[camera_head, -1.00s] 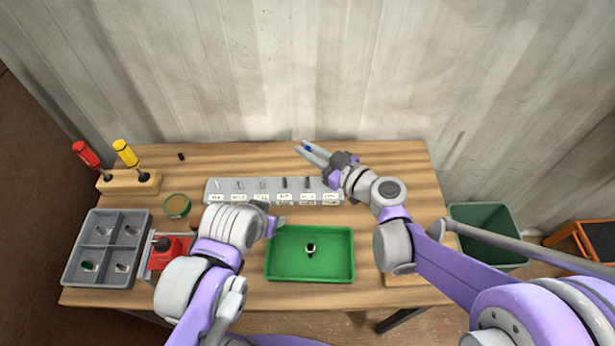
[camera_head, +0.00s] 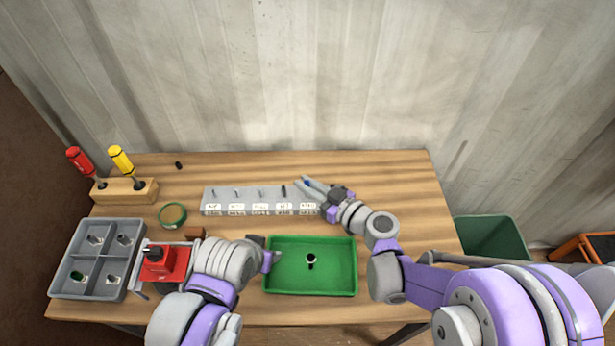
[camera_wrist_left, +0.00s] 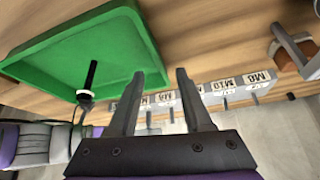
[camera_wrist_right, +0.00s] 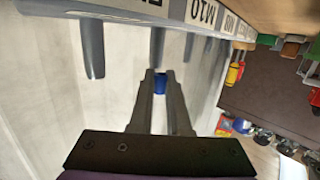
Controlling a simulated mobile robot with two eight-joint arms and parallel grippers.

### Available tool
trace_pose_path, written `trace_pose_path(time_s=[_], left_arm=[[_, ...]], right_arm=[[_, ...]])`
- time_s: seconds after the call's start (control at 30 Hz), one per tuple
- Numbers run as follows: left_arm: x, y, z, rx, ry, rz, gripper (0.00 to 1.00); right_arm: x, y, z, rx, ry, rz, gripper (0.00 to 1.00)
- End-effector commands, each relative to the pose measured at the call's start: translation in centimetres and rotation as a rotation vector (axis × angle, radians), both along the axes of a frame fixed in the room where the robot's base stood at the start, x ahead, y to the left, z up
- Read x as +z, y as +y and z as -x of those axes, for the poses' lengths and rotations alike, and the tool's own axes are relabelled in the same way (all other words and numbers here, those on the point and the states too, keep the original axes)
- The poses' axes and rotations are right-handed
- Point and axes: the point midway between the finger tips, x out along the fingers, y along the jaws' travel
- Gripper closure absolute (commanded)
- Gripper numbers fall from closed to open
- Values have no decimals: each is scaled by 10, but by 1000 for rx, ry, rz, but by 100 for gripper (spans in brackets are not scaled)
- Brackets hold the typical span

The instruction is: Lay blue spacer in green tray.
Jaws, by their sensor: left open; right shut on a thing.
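The blue spacer (camera_wrist_right: 160,84) is held between the fingertips of my right gripper (camera_wrist_right: 163,88) in the right wrist view. In the head view that gripper (camera_head: 306,187) is at the right end of the grey labelled rack, with a bit of blue at its tips. The green tray (camera_head: 345,272) lies in the front middle of the table. A dark upright piece with a pale ring (camera_head: 311,261) stands in it. My left gripper (camera_wrist_left: 155,90) is open and empty, beside the tray's left rim; the tray also shows in the left wrist view (camera_wrist_left: 50,60).
The grey rack (camera_head: 225,210) carries several pegs behind the tray. At left are a grey divided bin (camera_head: 75,250), a red device (camera_head: 165,262), a green round tin (camera_head: 172,215) and a wooden screwdriver block (camera_head: 125,192). A dark green bin (camera_head: 490,238) stands right of the table.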

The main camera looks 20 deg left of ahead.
Motion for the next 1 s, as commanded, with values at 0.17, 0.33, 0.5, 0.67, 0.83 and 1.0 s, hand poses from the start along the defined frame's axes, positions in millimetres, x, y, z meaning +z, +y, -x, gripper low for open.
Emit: trace_pose_path(time_s=[0.17, 0.33, 0.5, 0.67, 0.83, 1.0], left_arm=[[1, 0, -1, 0, -1, 0, 50], [1, 0, -1, 0, -1, 0, 50], [-4, 0, 1, 0, 3, 0, 50], [-3, 0, 1, 0, 2, 0, 50], [-3, 0, 1, 0, 2, 0, 50], [-1, 0, 0, 0, 1, 0, 50]], right_arm=[[0, 0, -2, -1, -2, 0, 100], [0, 0, -2, -1, -3, -1, 100], [-6, 0, -2, -1, -1, 0, 100], [-4, 0, -2, -1, -1, 0, 58], [-4, 0, -2, -1, -3, -1, 54], [-2, 0, -2, -1, -3, -1, 54]])
